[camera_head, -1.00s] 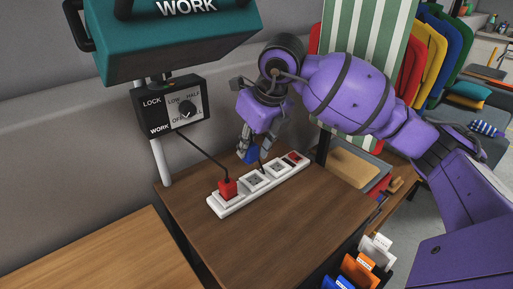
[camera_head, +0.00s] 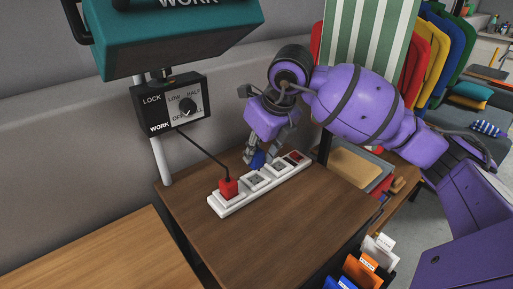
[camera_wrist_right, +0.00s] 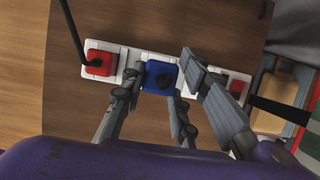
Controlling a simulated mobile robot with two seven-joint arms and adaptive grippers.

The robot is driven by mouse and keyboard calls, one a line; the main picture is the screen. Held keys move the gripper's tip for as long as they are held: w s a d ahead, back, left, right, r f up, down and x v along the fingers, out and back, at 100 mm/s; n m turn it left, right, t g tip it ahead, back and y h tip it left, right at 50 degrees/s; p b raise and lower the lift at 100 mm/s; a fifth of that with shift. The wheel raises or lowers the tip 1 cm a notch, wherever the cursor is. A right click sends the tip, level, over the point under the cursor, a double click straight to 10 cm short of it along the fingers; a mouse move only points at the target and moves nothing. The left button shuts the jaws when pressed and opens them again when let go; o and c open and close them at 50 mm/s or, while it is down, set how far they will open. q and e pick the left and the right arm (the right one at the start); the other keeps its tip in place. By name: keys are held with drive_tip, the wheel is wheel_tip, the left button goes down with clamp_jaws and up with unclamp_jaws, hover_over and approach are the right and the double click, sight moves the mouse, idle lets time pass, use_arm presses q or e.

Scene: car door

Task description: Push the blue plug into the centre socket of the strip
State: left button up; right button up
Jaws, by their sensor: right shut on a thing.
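The blue plug (camera_head: 257,159) is held between the fingers of my right gripper (camera_head: 262,152), which reaches down from above at the strip's back side. In the right wrist view the blue plug (camera_wrist_right: 160,76) sits between the two fingertips (camera_wrist_right: 162,72) and overlaps the strip beside the red plug. The white strip (camera_head: 217,208) lies on the brown table and carries a red plug (camera_head: 228,187) at its left end. Two open-looking sockets show in the head view, the nearer one (camera_head: 255,179) uncovered there. I cannot tell whether the blue plug touches the strip. My left gripper is out of view.
A dark cord runs from the red plug to the black control box (camera_head: 169,103) on a post at the back left. A red switch (camera_head: 294,158) is at the strip's right end. The brown table (camera_head: 270,233) is clear in front of the strip.

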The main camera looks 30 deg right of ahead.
sight(258, 164)
wheel_tip(258, 164, down, 4)
drive_tip(key=shift+r+b, duration=0.25)
drive_tip(key=shift+b, duration=0.75)
drive_tip(key=shift+f, duration=0.25)
idle(0.5)
drive_tip(key=shift+f+b, duration=0.4)
drive_tip(key=shift+f, duration=0.1)
idle(0.6)
drive_tip(key=o, duration=1.2)
drive_tip(key=shift+r, duration=0.1)
drive_tip(key=v, duration=1.1)
drive_tip(key=shift+s+r, duration=0.2)
drive_tip(key=shift+r, duration=0.15)
